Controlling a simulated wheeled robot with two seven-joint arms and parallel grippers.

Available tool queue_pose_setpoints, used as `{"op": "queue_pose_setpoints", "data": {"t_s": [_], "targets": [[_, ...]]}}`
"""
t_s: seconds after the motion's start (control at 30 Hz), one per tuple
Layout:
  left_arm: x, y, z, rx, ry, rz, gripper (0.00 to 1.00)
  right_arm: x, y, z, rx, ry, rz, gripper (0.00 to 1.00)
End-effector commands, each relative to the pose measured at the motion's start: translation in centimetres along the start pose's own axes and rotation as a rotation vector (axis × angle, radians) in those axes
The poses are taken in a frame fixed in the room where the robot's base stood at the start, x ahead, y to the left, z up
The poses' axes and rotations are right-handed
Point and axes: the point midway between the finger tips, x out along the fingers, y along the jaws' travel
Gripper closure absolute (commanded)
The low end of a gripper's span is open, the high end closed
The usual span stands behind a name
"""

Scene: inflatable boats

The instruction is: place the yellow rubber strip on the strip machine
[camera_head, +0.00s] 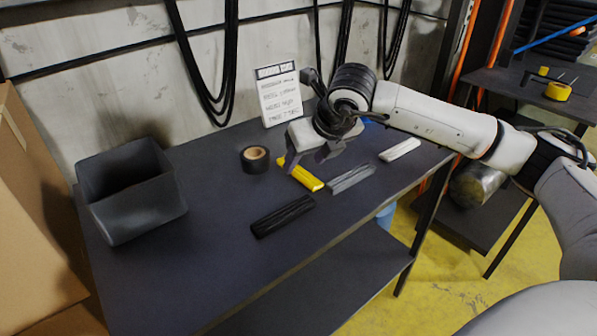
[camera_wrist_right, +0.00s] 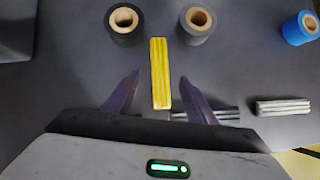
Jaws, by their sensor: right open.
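The yellow rubber strip (camera_head: 302,175) lies flat on the dark table. In the right wrist view the yellow strip (camera_wrist_right: 160,72) reaches in between the fingers. My right gripper (camera_head: 306,160) is over the strip's far part in the head view. In the right wrist view my right gripper (camera_wrist_right: 160,90) is open, one finger on each side of the strip, with gaps on both sides. I cannot tell the height of the fingers above the table. My left gripper is not in view. I cannot make out a strip machine for certain.
A black strip (camera_head: 283,216), a grey strip (camera_head: 352,178) and a white strip (camera_head: 400,149) lie on the table (camera_head: 215,250). A black tape roll (camera_head: 255,159) is left of the gripper. A dark bin (camera_head: 135,205) stands at the left. A sign (camera_head: 280,95) stands behind.

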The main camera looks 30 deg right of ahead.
Motion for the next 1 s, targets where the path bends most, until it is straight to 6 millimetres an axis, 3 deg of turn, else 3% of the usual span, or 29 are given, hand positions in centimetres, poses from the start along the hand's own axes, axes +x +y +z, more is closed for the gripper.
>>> {"op": "queue_pose_setpoints", "data": {"t_s": [0.2,0.5,0.8,1.0], "targets": [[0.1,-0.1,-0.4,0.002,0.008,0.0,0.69,3.1,-0.1,-0.3,0.0,0.003,0.001,0.49],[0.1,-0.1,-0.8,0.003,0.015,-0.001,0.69,3.5,-0.2,-0.2,0.0,0.0,0.001,0.49],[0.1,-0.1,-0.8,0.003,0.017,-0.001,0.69,3.5,-0.2,-0.3,0.0,0.001,0.001,0.97],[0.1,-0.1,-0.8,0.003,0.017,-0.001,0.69,3.5,-0.2,-0.2,0.0,0.001,0.001,1.0]]}}
